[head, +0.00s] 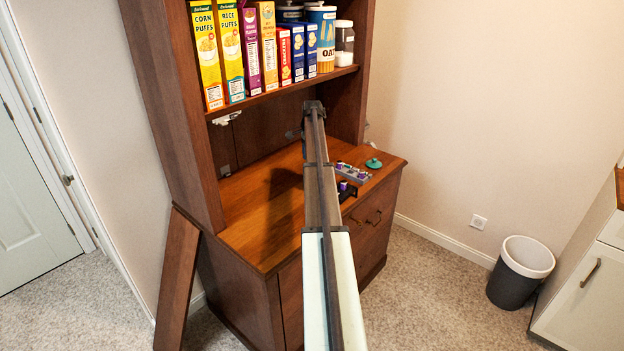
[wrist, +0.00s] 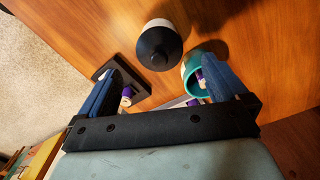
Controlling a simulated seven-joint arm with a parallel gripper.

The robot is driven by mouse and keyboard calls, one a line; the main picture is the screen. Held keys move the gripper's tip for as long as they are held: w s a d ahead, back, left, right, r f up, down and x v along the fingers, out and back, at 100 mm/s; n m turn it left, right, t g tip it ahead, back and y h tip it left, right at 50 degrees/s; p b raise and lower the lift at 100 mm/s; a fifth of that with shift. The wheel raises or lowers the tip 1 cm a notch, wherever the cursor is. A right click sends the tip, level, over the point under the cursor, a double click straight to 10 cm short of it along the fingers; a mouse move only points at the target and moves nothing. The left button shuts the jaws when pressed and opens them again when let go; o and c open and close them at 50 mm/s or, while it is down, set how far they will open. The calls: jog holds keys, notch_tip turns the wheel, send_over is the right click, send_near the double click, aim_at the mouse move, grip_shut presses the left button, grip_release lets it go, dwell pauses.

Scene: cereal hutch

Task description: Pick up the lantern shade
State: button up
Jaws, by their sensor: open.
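A teal piece that looks like the lantern shade (head: 373,163) rests on the hutch counter near its right end. In the wrist view, a hollow teal piece (wrist: 188,66) shows its open end, with something purple and white at it; I take it for the shade. My gripper (wrist: 165,78) is open, with two blue fingers apart. The right finger overlaps the teal piece in the picture; contact is not clear. The left finger overlaps a black stand (wrist: 133,91) with a purple piece. A black, rounded object with a white part (wrist: 158,47) lies beyond the fingers. In the head view my arm hides the fingertips.
A grey tray of small coloured items (head: 352,173) sits on the wooden counter (head: 250,222). A small black object (head: 347,191) is near the front edge. Cereal boxes (head: 230,50) and jars fill the shelf above. A bin (head: 520,272) stands on the floor at right. The counter's left part is clear.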

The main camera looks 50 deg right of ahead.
jog(key=shift+f, duration=3.85)
jog(key=c, duration=1.1)
